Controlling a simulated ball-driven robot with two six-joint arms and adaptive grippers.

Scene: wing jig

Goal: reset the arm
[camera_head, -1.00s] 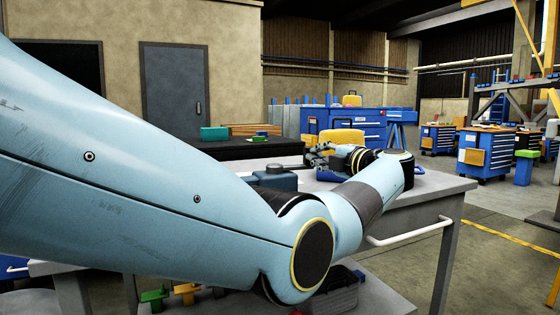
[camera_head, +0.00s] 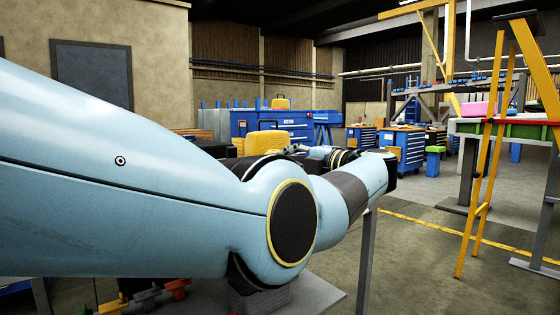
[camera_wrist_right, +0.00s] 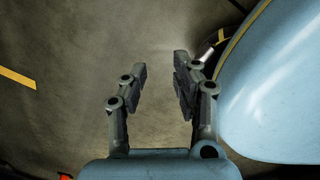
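My left arm, pale blue, comes in from the left and fills the lower left and middle of the head view. It is bent at a round dark joint. My left gripper (camera_head: 312,152) shows small and dark beyond the arm, partly hidden by it, and its finger opening is not clear. In the right wrist view my right gripper (camera_wrist_right: 160,75) has its two fingers apart with nothing between them, above bare concrete floor. A pale blue rounded body of mine fills the right of that view.
A workbench lies behind and below the arm, mostly hidden; its grey leg (camera_head: 367,262) shows. A yellow ladder (camera_head: 487,150) stands at the right by a bench with green and red edges. Blue cabinets (camera_head: 275,128) stand behind. Open floor (camera_head: 420,265) lies right of the workbench.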

